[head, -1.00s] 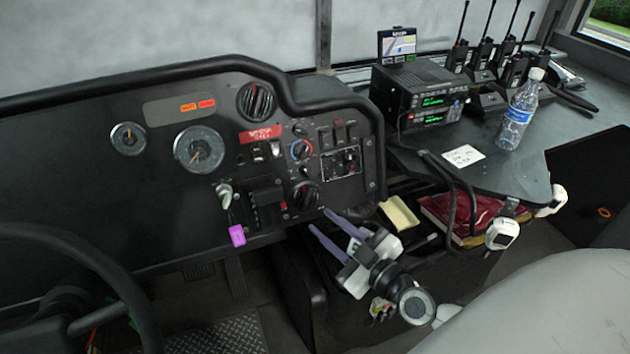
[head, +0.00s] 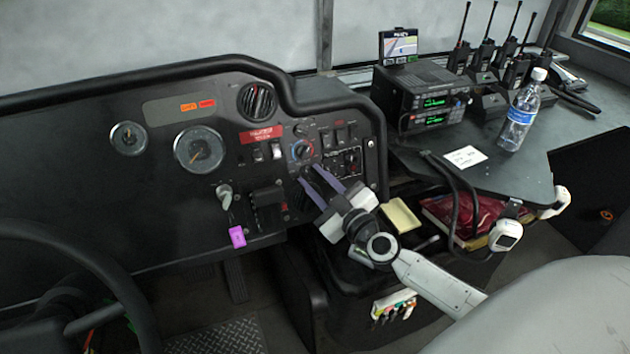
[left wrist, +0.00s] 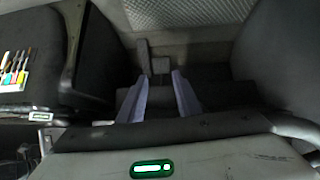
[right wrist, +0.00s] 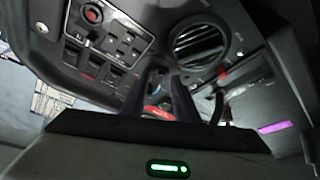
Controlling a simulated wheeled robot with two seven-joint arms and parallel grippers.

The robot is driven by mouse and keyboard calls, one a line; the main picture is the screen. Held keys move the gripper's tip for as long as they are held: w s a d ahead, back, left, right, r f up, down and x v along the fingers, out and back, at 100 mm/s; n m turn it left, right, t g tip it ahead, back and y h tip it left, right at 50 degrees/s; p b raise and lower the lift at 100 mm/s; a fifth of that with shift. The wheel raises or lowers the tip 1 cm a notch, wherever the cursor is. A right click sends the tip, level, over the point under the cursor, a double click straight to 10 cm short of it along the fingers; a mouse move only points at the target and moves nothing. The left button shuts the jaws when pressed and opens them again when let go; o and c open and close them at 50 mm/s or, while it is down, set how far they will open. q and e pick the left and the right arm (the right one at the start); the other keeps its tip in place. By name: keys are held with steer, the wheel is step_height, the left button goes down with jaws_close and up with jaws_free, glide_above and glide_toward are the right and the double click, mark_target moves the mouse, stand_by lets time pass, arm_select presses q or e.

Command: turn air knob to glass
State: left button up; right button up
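On the dashboard's right part, a knob with a red and blue ring (head: 302,150) shows in the head view. Below it, the fingertips of my right gripper (head: 308,173) cover a small dark knob's spot. The labels are too small to read, so I cannot tell which knob is the air knob. My right gripper is open, its purple fingers apart and pointing at the panel. In the right wrist view its fingertips (right wrist: 167,78) are close to the panel; contact is unclear. My left gripper (left wrist: 160,82) is open and empty, seen only in the left wrist view.
A round vent (head: 256,101) and a switch panel (head: 342,160) flank the knobs. A slatted round vent (right wrist: 198,42) is close beside the right fingers. A purple tag (head: 237,237) hangs lower left. The radio (head: 425,95) and water bottle (head: 520,115) stand right.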

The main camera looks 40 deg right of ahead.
arm_select(q)
steer(key=shift+s+f, duration=0.1)
steer(key=shift+s, duration=0.05)
arm_select(e)
steer(key=shift+c, duration=0.2)
arm_select(q)
steer(key=shift+s, duration=0.1)
arm_select(e)
jaws_close()
steer(key=shift+r, duration=0.1)
